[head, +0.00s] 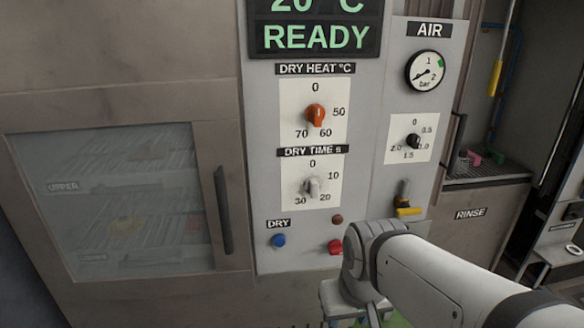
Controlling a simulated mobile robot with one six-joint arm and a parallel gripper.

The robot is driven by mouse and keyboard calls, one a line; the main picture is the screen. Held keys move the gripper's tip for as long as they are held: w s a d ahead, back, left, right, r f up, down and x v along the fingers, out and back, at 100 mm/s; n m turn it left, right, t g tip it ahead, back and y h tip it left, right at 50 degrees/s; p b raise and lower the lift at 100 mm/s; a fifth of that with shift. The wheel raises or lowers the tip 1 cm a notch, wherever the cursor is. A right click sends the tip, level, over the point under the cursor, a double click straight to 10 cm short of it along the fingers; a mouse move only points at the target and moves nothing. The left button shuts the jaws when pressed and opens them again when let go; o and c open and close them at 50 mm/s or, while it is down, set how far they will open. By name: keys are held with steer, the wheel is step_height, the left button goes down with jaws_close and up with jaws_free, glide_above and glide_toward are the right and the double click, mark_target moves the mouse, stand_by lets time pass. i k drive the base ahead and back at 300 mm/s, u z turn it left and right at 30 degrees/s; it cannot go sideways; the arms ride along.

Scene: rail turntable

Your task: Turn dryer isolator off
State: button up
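No label reading "isolator" is visible on the dryer panel (262,180). A red knob or button (335,247) sits at its lower right, just left of my arm's rounded joint, with its label, if any, not visible. Above it is a small dark red lamp or button (337,219). A blue button (279,240) sits at lower left under the word DRY. An orange DRY HEAT knob (315,115) and a pale DRY TIME knob (311,187) are above. My arm enters from the lower right and bends down at the bottom edge; my gripper's fingers are not in view.
A dryer door with a window (110,200) and dark vertical handle (223,210) is at left, shut. The display (315,38) reads READY. At right are an AIR gauge (425,70), a black knob (413,141), a yellow-ended lever (409,211) and the RINSE bay.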

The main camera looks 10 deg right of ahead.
mark_target(335, 247)
steer(key=z, duration=1.75)
steer(key=k, duration=0.7)
steer(key=u, duration=1.7)
